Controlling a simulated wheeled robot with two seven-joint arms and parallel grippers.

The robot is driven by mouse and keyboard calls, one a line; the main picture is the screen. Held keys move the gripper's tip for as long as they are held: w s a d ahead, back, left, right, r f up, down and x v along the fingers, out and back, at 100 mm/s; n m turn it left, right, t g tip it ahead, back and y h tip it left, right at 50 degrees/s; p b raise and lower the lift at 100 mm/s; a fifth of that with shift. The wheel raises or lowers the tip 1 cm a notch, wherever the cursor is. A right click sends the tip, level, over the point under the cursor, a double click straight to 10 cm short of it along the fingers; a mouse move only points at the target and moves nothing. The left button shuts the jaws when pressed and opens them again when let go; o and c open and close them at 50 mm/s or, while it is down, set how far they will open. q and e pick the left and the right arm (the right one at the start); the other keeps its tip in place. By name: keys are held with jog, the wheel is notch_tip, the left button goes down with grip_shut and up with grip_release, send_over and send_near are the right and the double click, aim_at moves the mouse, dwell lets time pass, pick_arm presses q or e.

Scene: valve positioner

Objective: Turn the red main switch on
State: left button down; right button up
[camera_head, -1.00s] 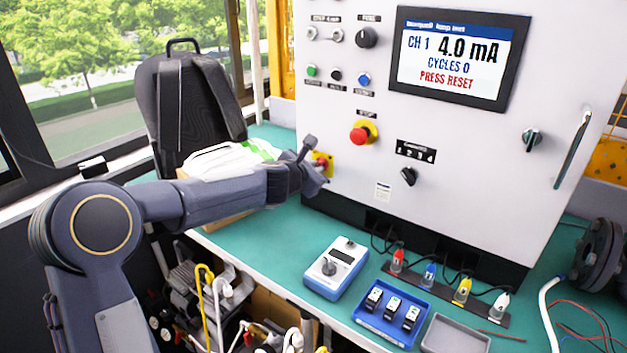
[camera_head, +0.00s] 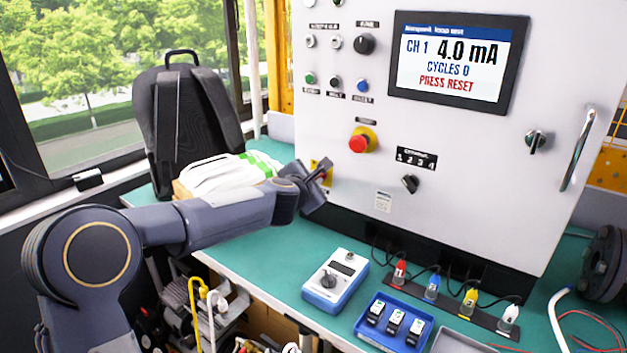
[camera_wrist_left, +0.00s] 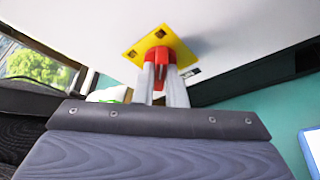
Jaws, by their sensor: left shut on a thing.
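The red main switch (camera_wrist_left: 160,55) sits on a square yellow plate (camera_wrist_left: 131,52) on the cabinet's front, low at its left side. In the head view the yellow plate (camera_head: 315,166) is mostly hidden behind my left gripper (camera_head: 322,176). In the left wrist view my left gripper (camera_wrist_left: 163,82) is shut on the red switch handle, one finger on each side of it. The plate looks tilted in the wrist view. The handle's exact angle is partly hidden by the fingers. My right gripper is not in view.
The grey cabinet carries a red emergency button (camera_head: 360,141), a black selector (camera_head: 410,184) and a screen (camera_head: 458,62) reading "PRESS RESET". A blue-white meter (camera_head: 336,281) and a blue tray (camera_head: 365,323) lie on the green bench. A backpack (camera_head: 182,125) stands behind my left arm.

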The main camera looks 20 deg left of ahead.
pick_arm(q)
jog(key=c, duration=1.5)
grip_release()
jog(key=v, duration=0.8)
jog(key=shift+w, duration=0.1)
